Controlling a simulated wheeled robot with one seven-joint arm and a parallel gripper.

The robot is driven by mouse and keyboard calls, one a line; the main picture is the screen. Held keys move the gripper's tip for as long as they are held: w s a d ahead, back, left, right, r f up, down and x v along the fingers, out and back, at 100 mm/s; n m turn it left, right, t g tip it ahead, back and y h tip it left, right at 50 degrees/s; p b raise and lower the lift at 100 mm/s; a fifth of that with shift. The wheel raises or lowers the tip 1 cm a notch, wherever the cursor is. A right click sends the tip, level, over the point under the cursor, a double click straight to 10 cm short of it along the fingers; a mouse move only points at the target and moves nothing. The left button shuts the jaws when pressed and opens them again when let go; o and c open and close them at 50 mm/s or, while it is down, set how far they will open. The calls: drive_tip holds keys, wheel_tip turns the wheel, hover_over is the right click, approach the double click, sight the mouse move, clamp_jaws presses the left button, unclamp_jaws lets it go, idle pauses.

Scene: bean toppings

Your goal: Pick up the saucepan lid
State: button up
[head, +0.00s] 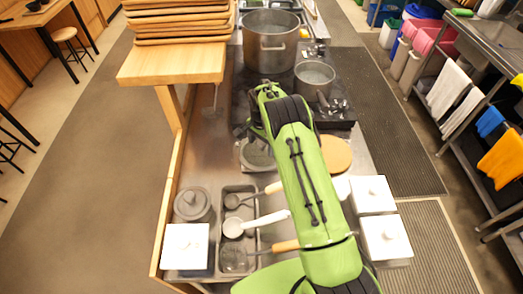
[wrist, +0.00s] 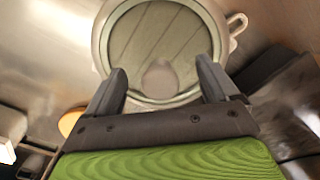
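A round grey-green lid with a pale rim and a rounded knob (wrist: 160,78) fills the upper middle of the wrist view; I take it to be the saucepan lid. It sits on or in a metal vessel with a loop handle (wrist: 237,24) at the right. In the head view a round lidded piece (head: 256,155) on the counter, partly hidden by my arm, seems to be the same one. My gripper (wrist: 160,66) is open, its two fingers apart on either side of the knob in the picture. Nothing is held. I cannot tell the height gap.
A large pot (head: 270,45) and a smaller saucepan (head: 315,78) stand at the back. A round wooden board (head: 336,154) lies right of my arm. Ladles lie in a metal tray (head: 225,265). A grey lidded pot (head: 193,204) and white boxes (head: 372,194) stand nearer.

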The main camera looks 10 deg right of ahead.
drive_tip(key=shift+f, duration=0.1)
clamp_jaws()
idle(0.3)
